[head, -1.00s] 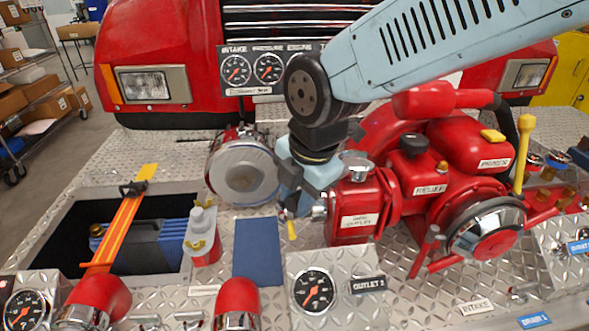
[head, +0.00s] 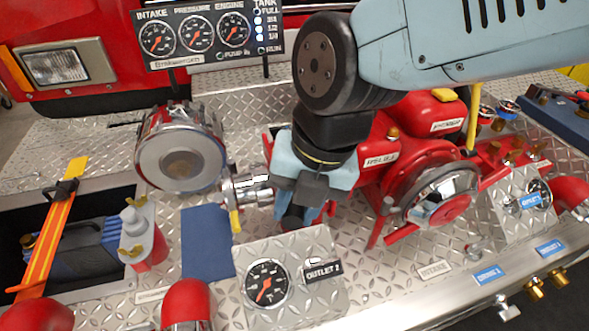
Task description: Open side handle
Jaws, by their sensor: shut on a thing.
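A silver side fitting (head: 248,190) juts left from the red pump body, with a short yellow handle (head: 235,219) hanging down at its outer end. My gripper (head: 291,217) points down just right of this fitting, in front of the red side outlet box, which it mostly covers. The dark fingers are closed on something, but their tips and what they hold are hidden. The yellow handle shows to the left, apart from the visible fingers.
A large silver cap (head: 181,150) stands at left. A blue mat (head: 207,243) and the outlet gauge panel (head: 265,283) lie in front. The red pump with its chrome cap (head: 440,194) is close on the right. An open bin with an orange strap is at far left.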

